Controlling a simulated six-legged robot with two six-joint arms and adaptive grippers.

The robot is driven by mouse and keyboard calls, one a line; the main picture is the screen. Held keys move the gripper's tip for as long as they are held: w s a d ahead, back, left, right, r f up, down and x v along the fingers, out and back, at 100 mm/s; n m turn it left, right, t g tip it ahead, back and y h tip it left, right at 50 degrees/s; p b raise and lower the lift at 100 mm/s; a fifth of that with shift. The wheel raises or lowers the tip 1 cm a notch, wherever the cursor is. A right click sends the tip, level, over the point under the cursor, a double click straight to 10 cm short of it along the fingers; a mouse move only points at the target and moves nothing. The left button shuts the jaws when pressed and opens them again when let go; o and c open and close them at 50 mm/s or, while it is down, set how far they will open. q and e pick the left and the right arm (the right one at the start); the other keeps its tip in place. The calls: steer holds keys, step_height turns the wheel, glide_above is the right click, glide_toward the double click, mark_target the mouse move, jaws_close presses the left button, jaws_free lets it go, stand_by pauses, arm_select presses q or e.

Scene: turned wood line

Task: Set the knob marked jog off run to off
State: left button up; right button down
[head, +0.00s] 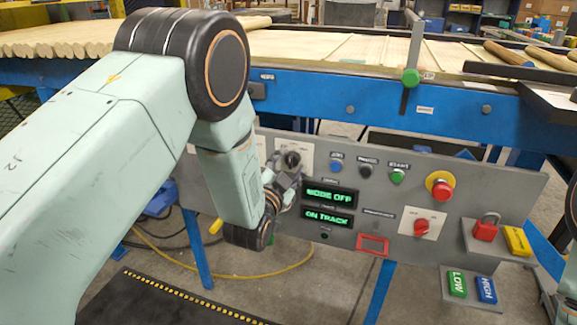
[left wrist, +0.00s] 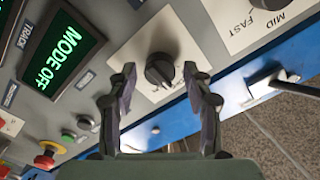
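A black knob (left wrist: 160,70) sits on a white plate in the left wrist view, its plate markings too small to read. In the head view a black knob (head: 292,158) on a white plate shows just above my left gripper (head: 284,184). My left gripper also shows in the left wrist view (left wrist: 159,82), open, one finger on each side of the knob in the picture. I cannot tell whether the fingers touch it. The display (head: 329,195) reads MODE OFF; it also shows in the left wrist view (left wrist: 62,55). My right gripper is not in view.
Another dial plate marked MID and FAST (left wrist: 240,22) is close by. The panel (head: 450,180) also has a lower ON TRACK display (head: 327,218), coloured buttons, a red emergency button (head: 441,186), a red knob (head: 421,225) and a red padlock (head: 486,228). A blue-framed bench (head: 330,98) stands above.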

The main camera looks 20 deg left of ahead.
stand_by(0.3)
arm_select(q)
steer(key=s, duration=1.2)
steer(key=shift+a, duration=0.2)
steer(key=s+a+f+n+g+p, duration=0.1)
steer(key=s+f+n+g, duration=0.3)
steer(key=f, duration=0.3)
steer(key=s+a+f+n+g, duration=0.1)
steer(key=s+f+g, duration=0.45)
steer(key=f, duration=0.25)
steer(key=s+f+n+g+p, duration=0.1)
steer(key=s+f+g, duration=0.1)
steer(key=s, duration=0.6)
steer(key=s+f+n+g+p, duration=0.1)
steer(key=s+f+g+p, duration=0.1)
steer(key=s, duration=0.7)
steer(key=s+a+f+n+g+p, duration=0.1)
steer(key=s+g, duration=0.3)
steer(key=s, duration=0.4)
steer(key=shift+s+a+f+n+g+y+p, duration=0.1)
steer(key=shift+s+f+n+g+y+p, duration=0.2)
steer(key=shift+s+f+p, duration=0.15)
